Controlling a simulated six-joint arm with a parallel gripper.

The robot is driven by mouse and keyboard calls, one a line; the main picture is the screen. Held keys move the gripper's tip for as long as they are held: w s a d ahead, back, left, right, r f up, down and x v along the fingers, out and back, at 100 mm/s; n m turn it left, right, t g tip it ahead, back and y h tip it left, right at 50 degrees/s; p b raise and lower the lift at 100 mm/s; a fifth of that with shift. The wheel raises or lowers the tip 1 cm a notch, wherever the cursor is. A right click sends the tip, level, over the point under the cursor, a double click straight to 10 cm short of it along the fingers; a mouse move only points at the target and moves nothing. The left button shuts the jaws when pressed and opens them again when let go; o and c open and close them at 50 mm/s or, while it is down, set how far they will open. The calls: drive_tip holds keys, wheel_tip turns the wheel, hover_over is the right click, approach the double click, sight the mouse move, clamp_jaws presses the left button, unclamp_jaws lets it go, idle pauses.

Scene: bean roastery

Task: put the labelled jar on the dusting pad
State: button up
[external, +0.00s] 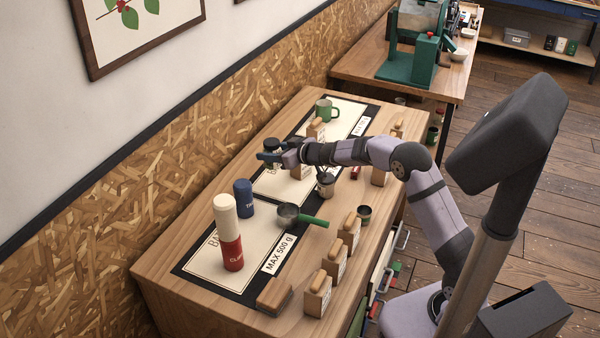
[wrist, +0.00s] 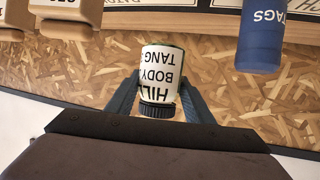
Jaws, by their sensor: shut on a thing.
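The labelled jar has a white label with black lettering and a dark ribbed lid. In the wrist view the jar (wrist: 161,66) is between the two fingers of my gripper (wrist: 158,98), which is shut on it. In the external view my gripper (external: 270,157) is over the middle cream panel, with the jar's dark lid (external: 273,145) showing above the fingers. The fingers hide most of the jar there, and I cannot tell whether its base touches anything. Cream panels lie on the table, but I cannot tell which surface is the dusting pad.
A white-and-red cylinder (external: 229,232) and a blue cylinder (external: 244,197) stand on the near panel (external: 206,262). A green-handled pan (external: 289,215) lies at its right edge. A green mug (external: 327,109) is at the far end. Several wooden-topped blocks (external: 318,293) line the right side.

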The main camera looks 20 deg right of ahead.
drive_tip(key=shift+s+a+r+n+y, duration=0.1)
drive_tip(key=shift+a+r+n+y, duration=0.05)
drive_tip(key=shift+r+n+y, duration=0.15)
drive_tip(key=s+a+f+n+g+y+p, duration=0.1)
drive_tip(key=s+a+n+g+y, duration=0.15)
drive_tip(key=s, duration=0.35)
drive_tip(key=s+a+f+n+g+y, duration=0.1)
drive_tip(key=s+a+n+g+y, duration=0.1)
drive_tip(key=s+n+g+y, duration=0.3)
wheel_tip(320, 180, up, 4)
drive_tip(key=n+g+h+p, duration=0.5)
drive_tip(key=n+g+p, duration=0.3)
drive_tip(key=n+g, duration=0.45)
hover_over(274, 292)
drive_tip(key=shift+g+y, duration=0.3)
drive_tip(key=shift+y, duration=0.05)
drive_tip(key=shift+f+p, duration=1.35)
drive_tip(key=shift+f, duration=3.55)
drive_tip(key=shift+f, duration=0.2)
drive_tip(key=o, duration=1.2)
